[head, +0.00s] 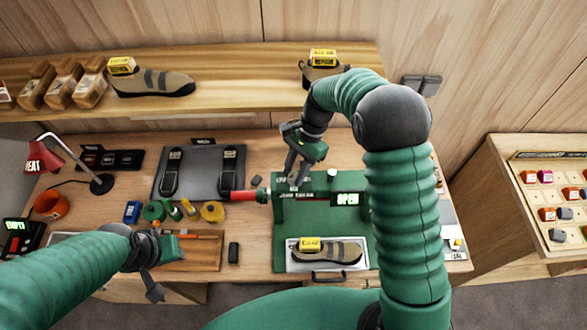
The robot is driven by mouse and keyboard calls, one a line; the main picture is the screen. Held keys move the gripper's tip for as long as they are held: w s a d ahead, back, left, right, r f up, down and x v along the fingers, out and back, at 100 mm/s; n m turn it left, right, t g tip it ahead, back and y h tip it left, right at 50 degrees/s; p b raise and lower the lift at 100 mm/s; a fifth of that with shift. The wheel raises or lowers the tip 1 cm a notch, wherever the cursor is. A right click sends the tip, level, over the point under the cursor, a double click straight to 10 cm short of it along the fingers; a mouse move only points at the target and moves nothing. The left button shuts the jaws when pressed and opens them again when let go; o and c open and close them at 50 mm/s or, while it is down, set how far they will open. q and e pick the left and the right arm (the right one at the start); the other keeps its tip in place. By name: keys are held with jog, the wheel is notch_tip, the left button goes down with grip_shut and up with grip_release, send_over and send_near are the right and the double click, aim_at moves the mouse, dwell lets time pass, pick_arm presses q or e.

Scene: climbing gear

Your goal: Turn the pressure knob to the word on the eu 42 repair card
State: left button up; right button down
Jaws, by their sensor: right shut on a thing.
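My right gripper (293,176) reaches down to the green press (284,235) and is shut on what seems to be the pressure knob, mostly hidden by the fingers. Small word labels (288,184) lie beside it, too small to read surely. A yellow card (310,243) lies on a grey-brown shoe (340,253) in the tray of the press. Other yellow cards sit on the shelf shoes, one at left (121,65) and one at right (322,55); their size print is not legible. My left gripper (160,268) is over the wooden tool tray, its jaw opening unclear.
A lit sign reading OPEN (347,199) is on the press, beside a white knob-like piece (333,174). A red cylinder (247,196) joins its left side.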

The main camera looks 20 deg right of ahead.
jog(key=n, duration=0.2)
jog(key=n+g+h, duration=0.1)
jog(key=n+p, duration=0.1)
jog(key=n, duration=0.1)
jog(key=shift+w+r+n+g, duration=0.1)
jog(key=shift+w+n+g, duration=0.15)
jog(key=shift+n+g, duration=0.05)
jog(key=n+h, duration=0.1)
jog(key=n, duration=0.1)
jog(key=n+h, duration=0.1)
jog(key=n, duration=0.2)
jog(key=shift+a+n+g+p, duration=0.1)
jog(key=shift+n+g+p, duration=0.2)
jog(key=shift+g, duration=0.1)
jog(key=shift+w+h, duration=0.1)
jog(key=shift+h, duration=0.2)
